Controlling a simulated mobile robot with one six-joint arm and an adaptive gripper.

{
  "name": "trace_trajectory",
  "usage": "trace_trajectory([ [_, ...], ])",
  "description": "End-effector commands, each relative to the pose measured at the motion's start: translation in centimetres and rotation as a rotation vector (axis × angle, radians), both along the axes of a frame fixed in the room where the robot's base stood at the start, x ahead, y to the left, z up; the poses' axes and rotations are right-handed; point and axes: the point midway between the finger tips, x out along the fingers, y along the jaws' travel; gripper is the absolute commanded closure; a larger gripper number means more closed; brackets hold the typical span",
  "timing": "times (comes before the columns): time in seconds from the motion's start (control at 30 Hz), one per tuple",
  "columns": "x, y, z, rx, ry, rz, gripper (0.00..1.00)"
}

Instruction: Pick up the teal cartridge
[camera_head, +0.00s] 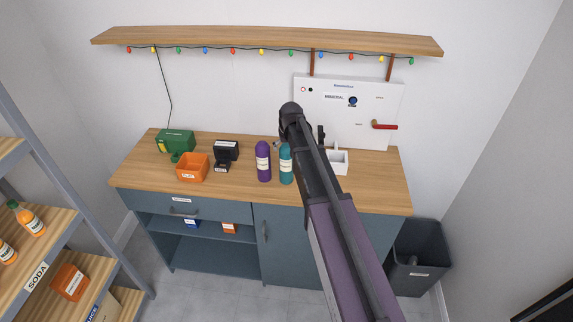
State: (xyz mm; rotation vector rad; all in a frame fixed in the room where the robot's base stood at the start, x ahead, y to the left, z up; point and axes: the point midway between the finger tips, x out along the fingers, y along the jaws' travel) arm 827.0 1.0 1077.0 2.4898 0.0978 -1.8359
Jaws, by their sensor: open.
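The teal cartridge (286,165) stands upright on the wooden counter, close to the right of a similar purple cartridge (263,162). My arm reaches up across the middle of the picture, and its dark far end (291,112) shows above and behind the teal cartridge. My gripper (280,145) is open, mostly hidden behind my arm, and its fingers are hard to make out. I see no contact with the teal cartridge. The arm passes just right of the cartridge in the picture.
Left on the wooden counter (365,197) are an orange bin (193,168), a green box (175,141) and a black device (226,153). A white tray (340,163) is partly behind my arm. A white panel (388,105) with a red handle stands behind. A shelf (250,39) hangs above.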

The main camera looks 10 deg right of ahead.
Motion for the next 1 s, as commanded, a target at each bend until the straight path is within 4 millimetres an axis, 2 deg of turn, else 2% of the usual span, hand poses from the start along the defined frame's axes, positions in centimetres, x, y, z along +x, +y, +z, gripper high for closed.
trace_trajectory([
  [0.1,0.0,0.0,0.0,0.0,0.0,0.0,0.0],
  [0.13,0.0,0.0,0.0,0.0,0.0,0.0,0.03],
  [0.3,0.0,0.0,0.0,0.0,0.0,0.0,0.53],
  [0.4,0.0,0.0,0.0,0.0,0.0,0.0,0.79],
  [0.77,0.0,0.0,0.2,0.0,-0.001,-0.001,0.79],
  [1.0,0.0,0.0,1.1,0.0,0.0,-0.001,0.79],
])
